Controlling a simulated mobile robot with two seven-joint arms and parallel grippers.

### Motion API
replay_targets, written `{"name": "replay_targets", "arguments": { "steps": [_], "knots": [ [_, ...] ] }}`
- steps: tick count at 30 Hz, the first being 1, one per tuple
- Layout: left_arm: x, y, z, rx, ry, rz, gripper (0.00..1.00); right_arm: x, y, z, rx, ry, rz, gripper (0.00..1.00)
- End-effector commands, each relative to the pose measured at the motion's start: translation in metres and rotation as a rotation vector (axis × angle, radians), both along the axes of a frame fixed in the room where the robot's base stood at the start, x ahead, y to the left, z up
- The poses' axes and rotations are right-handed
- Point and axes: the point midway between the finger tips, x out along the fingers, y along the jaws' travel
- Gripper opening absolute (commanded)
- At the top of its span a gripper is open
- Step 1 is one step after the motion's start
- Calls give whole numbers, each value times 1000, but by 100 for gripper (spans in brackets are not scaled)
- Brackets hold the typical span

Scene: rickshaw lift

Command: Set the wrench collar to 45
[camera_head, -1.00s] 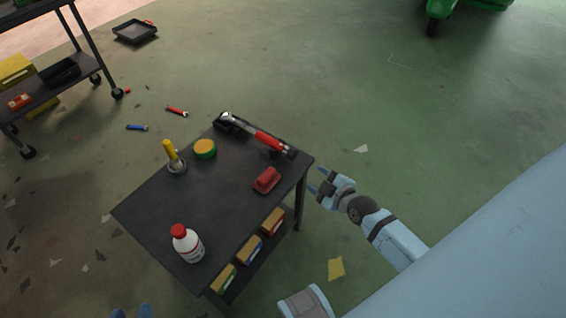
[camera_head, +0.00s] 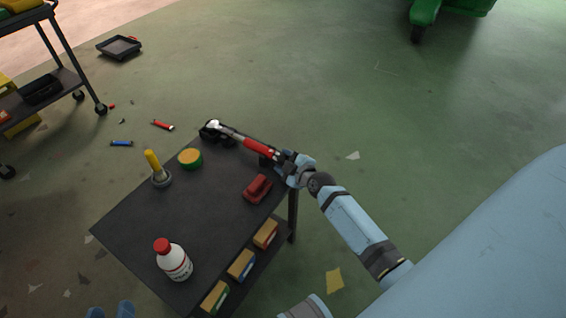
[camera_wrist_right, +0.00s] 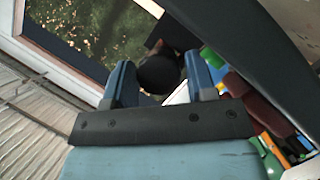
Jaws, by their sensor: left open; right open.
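The torque wrench (camera_head: 262,149) has a metal shaft and red grip. It lies across black supports along the far edge of the black cart top (camera_head: 212,215). My right gripper (camera_head: 284,162) is open at the wrench's near right end and covers part of it. In the right wrist view, a dark round end (camera_wrist_right: 160,74) shows between the open fingers of the right gripper (camera_wrist_right: 160,84); contact cannot be told. The collar's number cannot be read. My left gripper (camera_head: 111,311) shows only blue fingertips at the bottom edge, apart and empty.
On the cart top are a red block-like item (camera_head: 257,188), a green-yellow round tin (camera_head: 190,158), a yellow-handled tool (camera_head: 156,168) and a white bottle (camera_head: 174,262). Another cart (camera_head: 60,82) stands at upper left.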

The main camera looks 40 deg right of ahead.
Motion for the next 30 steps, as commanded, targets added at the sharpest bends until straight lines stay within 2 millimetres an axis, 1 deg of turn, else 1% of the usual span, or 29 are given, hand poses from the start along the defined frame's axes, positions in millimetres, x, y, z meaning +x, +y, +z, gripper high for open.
{"name": "replay_targets", "arguments": {
  "steps": [4, 12, 13, 14, 15, 17, 24, 30],
  "knots": [
    [2, -3, 4, -14, -19, -6, 49, 9, 1, -2, 1, -1, 0, 51],
    [1, -4, 6, -18, -26, -7, 49, 9, 1, -2, 1, 0, 0, 51],
    [1, -4, 6, -17, -25, -6, 49, 9, 1, -2, 1, 0, 0, 47],
    [1, -4, 5, -17, -25, -6, 49, 9, 1, -3, 1, 0, 0, 40],
    [1, -4, 5, -17, -24, -6, 49, 9, 1, -2, 1, 0, 0, 31],
    [1, -3, 5, -16, -23, -6, 49, 9, 1, -3, 1, 0, 0, 17],
    [1, -2, 6, -11, -18, -5, 49, 9, 1, -2, 9, 4, 1, 17],
    [0, 3, 3, 17, 14, 2, 49, 9, 0, 0, 70, 32, 1, 17]
  ]
}}
